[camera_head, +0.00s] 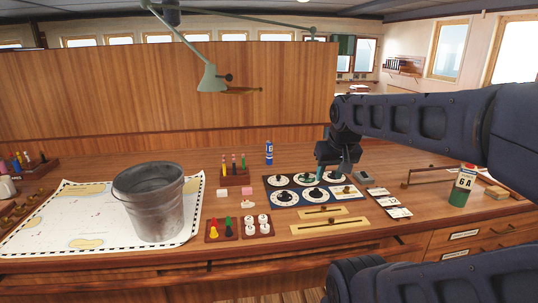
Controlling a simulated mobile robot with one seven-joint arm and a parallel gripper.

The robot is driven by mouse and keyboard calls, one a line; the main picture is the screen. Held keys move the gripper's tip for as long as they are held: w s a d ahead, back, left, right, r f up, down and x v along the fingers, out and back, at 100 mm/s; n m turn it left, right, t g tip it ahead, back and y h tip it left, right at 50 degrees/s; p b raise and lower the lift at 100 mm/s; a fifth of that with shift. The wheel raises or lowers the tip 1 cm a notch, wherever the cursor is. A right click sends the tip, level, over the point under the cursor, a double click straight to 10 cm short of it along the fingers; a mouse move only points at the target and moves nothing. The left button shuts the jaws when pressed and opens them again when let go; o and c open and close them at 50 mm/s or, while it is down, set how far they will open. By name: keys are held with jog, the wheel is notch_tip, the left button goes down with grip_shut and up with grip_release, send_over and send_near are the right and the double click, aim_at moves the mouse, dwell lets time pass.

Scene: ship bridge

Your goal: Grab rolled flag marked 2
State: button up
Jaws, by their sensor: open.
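A small upright blue roll (268,152) with a pale label stands at the back of the wooden desk, left of my gripper. Its mark is too small to read. A larger upright roll marked 6A (463,185), red, white and green, stands at the right of the desk. I cannot make out a 2 on any roll. My gripper (335,174) is open and points down over the right part of the board of round dials, apart from both rolls. My arm reaches in from the right, and its wrist hides part of the desk behind it.
A grey metal bucket (152,204) stands on a chart (60,217) at the left. A rack of coloured pegs (235,177), trays of small pieces (257,226) and brass rulers (318,228) lie near the dial board (278,208). A lamp (212,78) hangs above.

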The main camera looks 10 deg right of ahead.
jog(key=o, duration=0.3)
jog(key=shift+o, duration=0.2)
